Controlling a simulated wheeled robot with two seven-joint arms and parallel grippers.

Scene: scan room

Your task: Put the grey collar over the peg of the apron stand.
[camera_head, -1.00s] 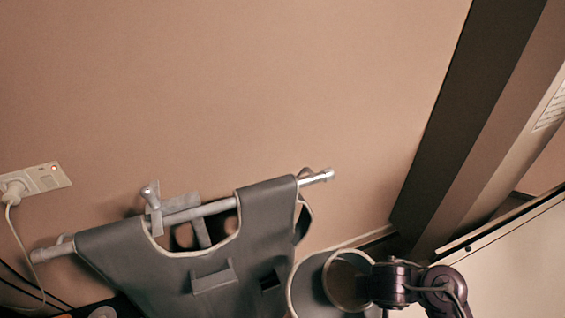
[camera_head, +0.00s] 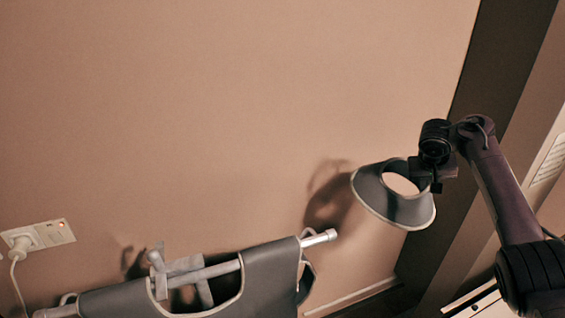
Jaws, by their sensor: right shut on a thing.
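The grey collar (camera_head: 398,208) is a flared ring with a pale edge, held tilted in the air in front of the wall. My right gripper (camera_head: 427,174) is shut on its right rim. The apron stand (camera_head: 319,238) shows low in the picture as a pale horizontal bar with a grey apron (camera_head: 270,275) hung over it. The stand's lower part is out of view. My left gripper is not in view.
A wall socket (camera_head: 40,236) with a plug and white cable is at the left. A dark upright frame (camera_head: 490,75) stands at the right, behind my right arm. The plain wall above the stand is clear.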

